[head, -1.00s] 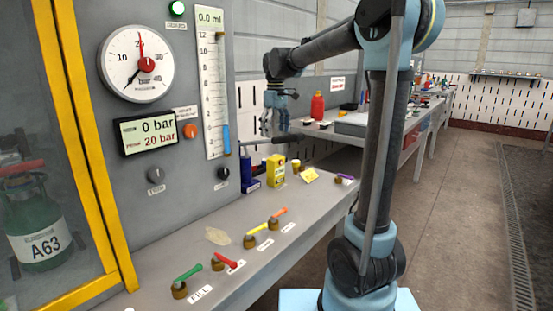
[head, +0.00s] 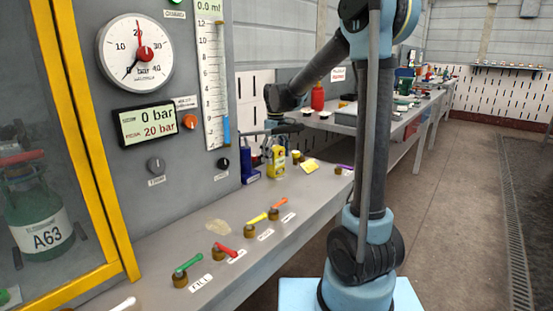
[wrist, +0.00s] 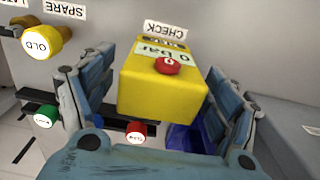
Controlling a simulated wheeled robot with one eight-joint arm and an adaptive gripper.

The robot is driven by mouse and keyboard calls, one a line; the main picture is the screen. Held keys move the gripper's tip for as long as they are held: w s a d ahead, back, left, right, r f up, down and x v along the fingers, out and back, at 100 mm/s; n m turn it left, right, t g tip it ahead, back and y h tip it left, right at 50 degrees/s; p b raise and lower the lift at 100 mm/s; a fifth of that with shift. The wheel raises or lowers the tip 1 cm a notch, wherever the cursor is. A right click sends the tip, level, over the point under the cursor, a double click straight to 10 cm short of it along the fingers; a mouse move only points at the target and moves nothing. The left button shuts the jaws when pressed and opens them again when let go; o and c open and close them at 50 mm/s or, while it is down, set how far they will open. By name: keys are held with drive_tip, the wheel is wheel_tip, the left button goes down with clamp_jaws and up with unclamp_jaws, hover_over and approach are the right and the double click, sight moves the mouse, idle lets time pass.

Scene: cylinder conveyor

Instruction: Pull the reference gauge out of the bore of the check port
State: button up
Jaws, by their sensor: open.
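The reference gauge is a yellow block (wrist: 160,95) with a "0 bar" display and a red button on it. In the wrist view it sits in front of the CHECK label. In the head view the yellow gauge (head: 278,164) stands upright at the far end of the grey bench. My gripper (head: 272,146) is at its upper part. In the wrist view my open gripper (wrist: 148,88) has fingers on the left and right of the block, with a visible gap on the left; contact on the right is unclear. The bore of the check port is hidden.
A blue box (head: 250,168) stands just left of the gauge. Several coloured-handled valves, one green (head: 188,262), line the bench. A yellow piece marked OLD (wrist: 42,42) is beside the SPARE label (wrist: 64,9).

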drive_tip(key=shift+f, duration=0.3)
drive_tip(key=shift+c, duration=0.6)
drive_tip(key=c, duration=1.5)
drive_tip(key=shift+r, duration=0.3)
drive_tip(key=shift+r, duration=0.25)
drive_tip(key=shift+r, duration=0.65)
drive_tip(key=shift+r, duration=0.3)
